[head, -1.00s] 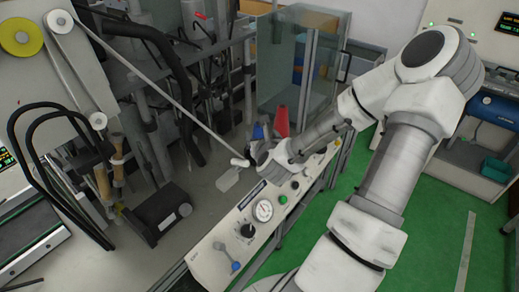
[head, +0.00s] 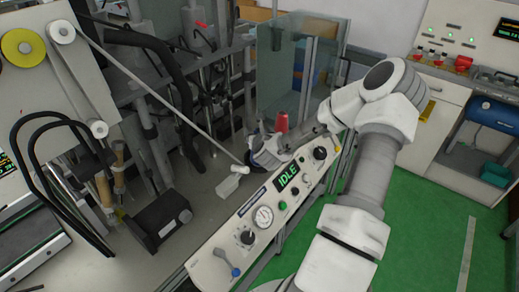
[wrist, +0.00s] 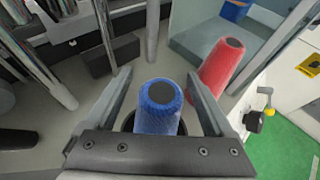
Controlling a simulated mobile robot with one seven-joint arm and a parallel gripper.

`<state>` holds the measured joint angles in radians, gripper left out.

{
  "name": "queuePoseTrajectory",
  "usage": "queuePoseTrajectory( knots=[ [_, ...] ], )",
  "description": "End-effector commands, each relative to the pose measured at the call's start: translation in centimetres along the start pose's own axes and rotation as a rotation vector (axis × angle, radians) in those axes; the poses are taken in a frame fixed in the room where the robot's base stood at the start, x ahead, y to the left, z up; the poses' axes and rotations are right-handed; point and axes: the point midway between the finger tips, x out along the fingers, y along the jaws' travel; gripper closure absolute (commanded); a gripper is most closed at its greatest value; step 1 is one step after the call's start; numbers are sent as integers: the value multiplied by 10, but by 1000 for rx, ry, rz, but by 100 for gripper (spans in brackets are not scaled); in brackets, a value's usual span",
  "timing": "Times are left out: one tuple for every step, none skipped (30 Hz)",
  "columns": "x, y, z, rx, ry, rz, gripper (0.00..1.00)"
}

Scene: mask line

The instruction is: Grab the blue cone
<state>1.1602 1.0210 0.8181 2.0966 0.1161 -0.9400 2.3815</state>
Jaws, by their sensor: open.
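The blue cone (wrist: 160,112) stands upright in the wrist view, with its dark flat top toward the camera. My gripper (wrist: 157,77) is open, with one finger to the left of the cone and one to the right. Gaps show between the fingers and the cone's sides. The crossbar of my gripper hides the cone's lower part. In the head view my gripper (head: 254,158) is over the machine bed behind the control panel, and it hides most of the blue cone.
A red cone (wrist: 221,68) stands close beyond the right finger; it also shows in the head view (head: 281,122). A glass enclosure (head: 300,75) is behind it. The control panel (head: 265,214) reads IDLE. Metal posts and dark hoses crowd the left.

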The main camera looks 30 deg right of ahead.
Motion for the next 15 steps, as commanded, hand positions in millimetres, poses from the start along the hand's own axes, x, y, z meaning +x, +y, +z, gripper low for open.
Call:
queuePoseTrajectory(
  knots=[
    [0,0,0,0,0,0,12],
    [0,0,0,0,0,1,12],
    [0,0,0,0,0,0,12],
    [0,0,0,0,0,0,12],
    [0,0,0,0,0,0,12],
    [0,0,0,0,0,0,16],
    [0,0,0,0,0,0,21],
    [0,0,0,0,0,0,27],
    [0,0,0,0,0,0,34],
    [0,0,0,0,0,0,40],
    [0,0,0,0,0,0,45],
    [0,0,0,0,0,0,52],
    [0,0,0,0,0,0,57],
    [0,0,0,0,0,0,63],
    [0,0,0,0,0,0,70]
  ],
)
